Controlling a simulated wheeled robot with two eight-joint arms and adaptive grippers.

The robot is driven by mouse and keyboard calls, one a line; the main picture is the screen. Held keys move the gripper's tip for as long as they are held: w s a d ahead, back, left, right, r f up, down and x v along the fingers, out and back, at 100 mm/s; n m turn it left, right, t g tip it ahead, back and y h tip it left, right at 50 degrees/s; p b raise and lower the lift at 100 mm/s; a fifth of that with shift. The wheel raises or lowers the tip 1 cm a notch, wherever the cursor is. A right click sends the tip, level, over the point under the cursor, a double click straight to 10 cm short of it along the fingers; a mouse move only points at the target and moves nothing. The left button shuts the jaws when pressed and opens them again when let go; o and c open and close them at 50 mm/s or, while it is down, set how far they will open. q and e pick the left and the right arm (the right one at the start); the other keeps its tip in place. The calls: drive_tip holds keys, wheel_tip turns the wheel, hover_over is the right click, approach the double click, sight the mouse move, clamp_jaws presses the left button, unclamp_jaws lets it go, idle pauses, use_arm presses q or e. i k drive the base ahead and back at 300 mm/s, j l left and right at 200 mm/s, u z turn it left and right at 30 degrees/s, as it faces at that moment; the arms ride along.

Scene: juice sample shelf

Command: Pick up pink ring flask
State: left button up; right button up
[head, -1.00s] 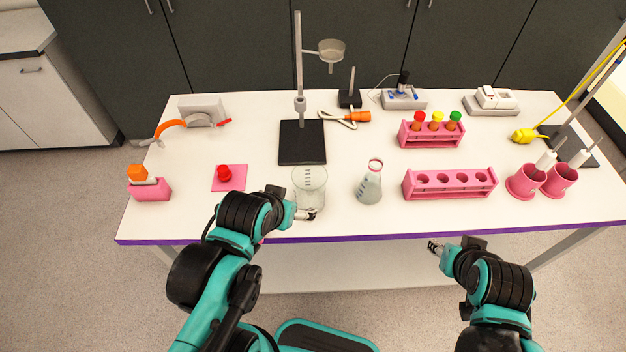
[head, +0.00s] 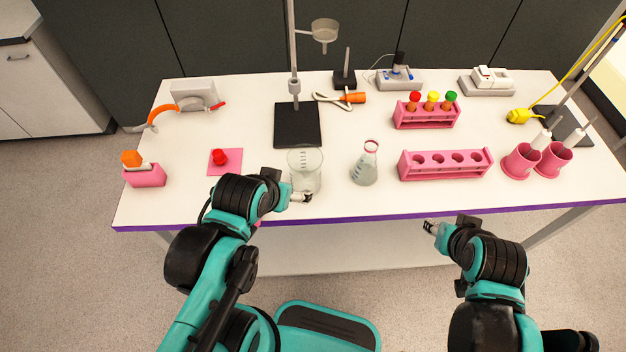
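The pink ring flask (head: 365,166) is a clear conical flask with a pink ring at its mouth. It stands upright on the white table, right of a clear beaker. My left gripper (head: 307,197) is at the front edge of the table, just in front of the beaker and left of the flask, apart from the flask. Its fingers are too small to tell open or shut. My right gripper (head: 428,226) is in front of the table edge, to the right of and nearer than the flask. Its finger state is also too small to read.
The clear beaker (head: 305,171) stands close behind my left gripper. An empty pink tube rack (head: 446,166) is right of the flask. A black stand base (head: 297,126) is behind the beaker. Pink cups (head: 521,163) stand at the right. The table front between flask and edge is clear.

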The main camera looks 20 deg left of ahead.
sight(364, 171)
drive_tip(key=l, duration=0.55)
drive_tip(key=k+l+u, duration=0.15)
drive_tip(key=l, duration=0.9)
